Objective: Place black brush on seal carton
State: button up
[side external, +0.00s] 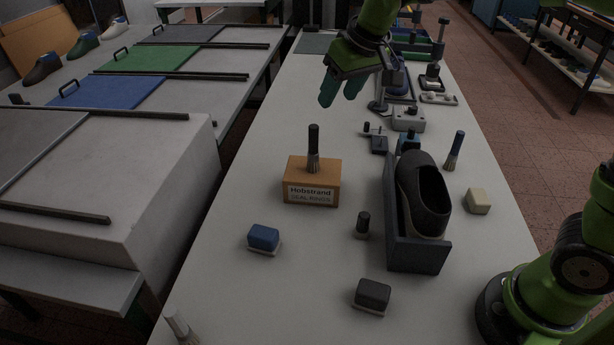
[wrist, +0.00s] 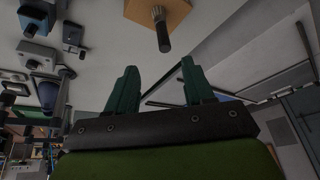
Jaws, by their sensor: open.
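The black brush (side external: 314,145) stands upright, bristles down, on top of the orange-brown seal carton (side external: 297,181), which is labelled "Hobstrand SEAL RINGS". My gripper (side external: 341,92) is open and empty, in the air above the bench, higher than the brush and apart from it. In the wrist view the open fingers (wrist: 155,72) have nothing between them. The brush's dark handle (wrist: 163,37) shows beyond the fingertips, with part of the carton (wrist: 172,12) at the top edge.
A dark shoe (side external: 423,195) sits in a grey holder (side external: 418,257) right of the carton. A blue-handled brush (side external: 455,150), a cream block (side external: 478,201), a blue block (side external: 263,237), a black block (side external: 372,294) and a short black-handled item (side external: 362,225) stand around. Bench left of the carton is clear.

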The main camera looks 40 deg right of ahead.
jog(key=s+d+f+m+t, duration=0.1)
jog(key=s+d, duration=0.1)
jog(key=s, duration=0.8)
jog(key=s+d+f+m+t+y, duration=0.1)
jog(key=s+d+m, duration=0.1)
jog(key=s, duration=0.8)
jog(key=shift+s+m+y, duration=0.3)
jog(key=shift+s, duration=0.05)
jog(key=shift+r, duration=0.1)
